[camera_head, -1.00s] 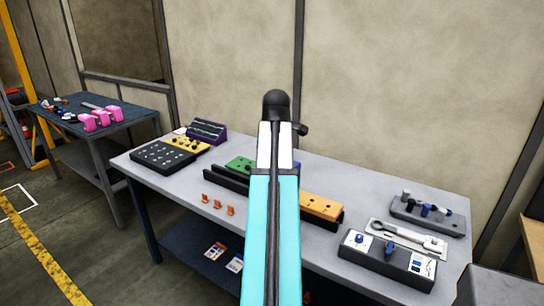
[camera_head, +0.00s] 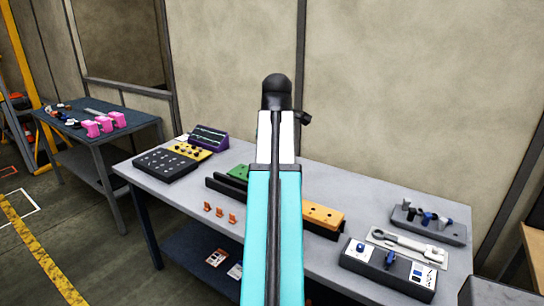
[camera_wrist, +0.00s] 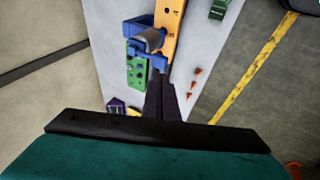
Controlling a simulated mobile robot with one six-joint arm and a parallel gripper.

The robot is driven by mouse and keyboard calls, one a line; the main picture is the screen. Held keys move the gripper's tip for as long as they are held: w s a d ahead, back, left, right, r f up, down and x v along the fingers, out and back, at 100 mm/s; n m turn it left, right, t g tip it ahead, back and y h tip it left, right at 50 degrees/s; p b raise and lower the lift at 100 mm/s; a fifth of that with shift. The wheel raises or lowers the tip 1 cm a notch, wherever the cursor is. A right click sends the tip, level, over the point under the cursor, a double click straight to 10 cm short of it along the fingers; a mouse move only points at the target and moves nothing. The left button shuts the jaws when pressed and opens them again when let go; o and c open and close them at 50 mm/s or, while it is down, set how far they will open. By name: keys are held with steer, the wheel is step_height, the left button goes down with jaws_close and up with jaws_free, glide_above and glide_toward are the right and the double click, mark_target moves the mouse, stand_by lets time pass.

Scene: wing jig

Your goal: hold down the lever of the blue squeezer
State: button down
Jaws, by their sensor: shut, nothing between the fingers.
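The blue squeezer (camera_wrist: 136,27) shows in the wrist view beside the orange block (camera_wrist: 171,20), with a grey cylinder (camera_wrist: 150,40) in its middle. I cannot clearly tell which blue part is its lever. In the head view I do not make out the squeezer; my arm covers that part of the bench. My gripper (camera_wrist: 160,76) shows in the wrist view as dark fingers, shut and empty, pointing toward the squeezer's lower side. Whether they touch it cannot be told. The green block (camera_wrist: 137,74) is left of the fingers.
The grey bench (camera_head: 326,176) holds dark rails (camera_head: 222,190), orange clips (camera_head: 220,213), a black control box (camera_head: 388,270), a wrench tray (camera_head: 405,247) and a tool rack (camera_head: 430,228). A yellow-and-black panel (camera_head: 166,164) stands left. Bare bench lies around the clips.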

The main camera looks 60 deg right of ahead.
steer(key=shift+b+v, duration=0.45)
steer(key=shift+v, duration=2.25)
steer(key=shift+w, duration=0.15)
